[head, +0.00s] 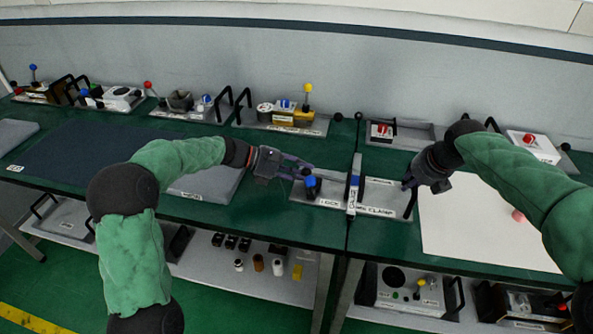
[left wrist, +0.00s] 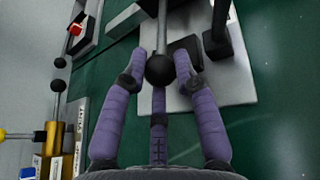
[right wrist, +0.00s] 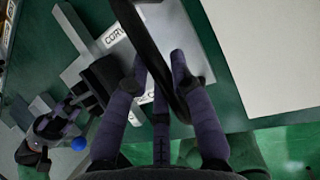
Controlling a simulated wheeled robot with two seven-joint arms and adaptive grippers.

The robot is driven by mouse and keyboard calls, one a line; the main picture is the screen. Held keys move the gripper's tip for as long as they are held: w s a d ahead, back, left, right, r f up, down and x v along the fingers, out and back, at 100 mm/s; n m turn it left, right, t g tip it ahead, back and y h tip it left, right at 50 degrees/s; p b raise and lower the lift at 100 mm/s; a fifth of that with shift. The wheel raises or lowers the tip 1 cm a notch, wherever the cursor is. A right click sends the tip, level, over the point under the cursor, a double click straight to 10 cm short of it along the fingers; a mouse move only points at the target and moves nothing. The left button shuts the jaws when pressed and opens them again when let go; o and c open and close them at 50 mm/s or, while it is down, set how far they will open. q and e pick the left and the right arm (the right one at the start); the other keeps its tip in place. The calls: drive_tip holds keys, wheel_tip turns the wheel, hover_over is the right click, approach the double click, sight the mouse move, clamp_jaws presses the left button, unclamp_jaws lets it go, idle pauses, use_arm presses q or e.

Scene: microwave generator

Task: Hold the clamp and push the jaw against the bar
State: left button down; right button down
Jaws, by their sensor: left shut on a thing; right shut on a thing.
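The clamp's grey base plate (head: 328,207) lies on the green table at centre, with labels and a blue knob (head: 310,183). A pale bar (head: 354,185) crosses it. My left gripper (head: 304,168) is at the plate's left end. In the left wrist view its fingers close around a black ball knob (left wrist: 160,69) on a metal rod (left wrist: 160,25). My right gripper (head: 408,184) is at the plate's right end, shut on a black handle (right wrist: 150,45) that runs between its fingers. A black block (right wrist: 103,76) sits near the bar; whether it touches the bar is unclear.
A white sheet (head: 470,225) lies right of the clamp. A dark mat (head: 85,160) and a grey pad (head: 215,187) lie left. Several fixtures with knobs and handles line the back. A lower shelf (head: 210,265) holds small parts.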

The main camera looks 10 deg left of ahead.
use_arm(q)
drive_tip(key=c, duration=0.9)
unclamp_jaws()
drive_tip(key=shift+r, duration=0.1)
drive_tip(key=shift+c, duration=0.2)
use_arm(e)
drive_tip(key=shift+s+a+f, duration=0.1)
drive_tip(key=shift+f, duration=0.25)
use_arm(q)
drive_tip(key=v, duration=1.2)
use_arm(e)
drive_tip(key=c, duration=1)
unclamp_jaws()
drive_tip(key=shift+r, duration=0.1)
drive_tip(key=shift+r, duration=0.2)
